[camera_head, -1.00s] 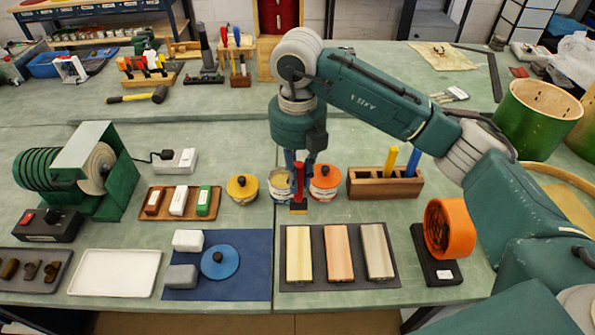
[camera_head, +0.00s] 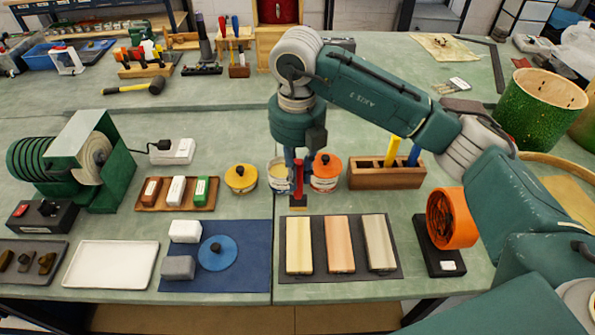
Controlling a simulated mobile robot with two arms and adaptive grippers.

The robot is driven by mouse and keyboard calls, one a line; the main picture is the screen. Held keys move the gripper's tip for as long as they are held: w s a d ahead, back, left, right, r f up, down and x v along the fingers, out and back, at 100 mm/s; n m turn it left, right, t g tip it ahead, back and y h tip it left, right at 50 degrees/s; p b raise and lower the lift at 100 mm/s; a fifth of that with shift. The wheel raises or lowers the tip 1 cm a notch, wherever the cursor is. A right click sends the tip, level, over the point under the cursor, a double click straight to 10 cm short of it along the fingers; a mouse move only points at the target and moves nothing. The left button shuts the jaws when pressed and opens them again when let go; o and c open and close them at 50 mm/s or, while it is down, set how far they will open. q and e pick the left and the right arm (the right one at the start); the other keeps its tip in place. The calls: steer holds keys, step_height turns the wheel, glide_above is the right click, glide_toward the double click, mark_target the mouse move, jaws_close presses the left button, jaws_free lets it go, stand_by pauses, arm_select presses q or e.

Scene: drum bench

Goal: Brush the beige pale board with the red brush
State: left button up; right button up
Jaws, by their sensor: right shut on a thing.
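My right gripper (camera_head: 297,163) points down and is shut on the upright red brush (camera_head: 298,180). The brush's dark and tan lower end hangs just behind the boards' dark mat (camera_head: 311,265); whether it touches the bench I cannot tell. Three boards lie side by side on the mat: a pale cream-yellow one (camera_head: 299,245) at left, a salmon one (camera_head: 339,245) in the middle and a greyish beige one (camera_head: 379,243) at right. The brush is nearest the left board and apart from it. My left gripper is not in view.
Behind the brush stand an open pot (camera_head: 279,180), partly hidden, and an orange-lidded pot (camera_head: 326,173). A yellow-lidded pot (camera_head: 241,178) is left of them. A wooden holder (camera_head: 385,178) and an orange roll (camera_head: 451,218) stand right. A blue mat (camera_head: 239,270) lies left of the boards.

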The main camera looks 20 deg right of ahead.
mark_target(298, 197)
steer(key=shift+f+b, duration=0.35)
steer(key=shift+f, duration=0.4)
steer(key=shift+f+b, duration=0.75)
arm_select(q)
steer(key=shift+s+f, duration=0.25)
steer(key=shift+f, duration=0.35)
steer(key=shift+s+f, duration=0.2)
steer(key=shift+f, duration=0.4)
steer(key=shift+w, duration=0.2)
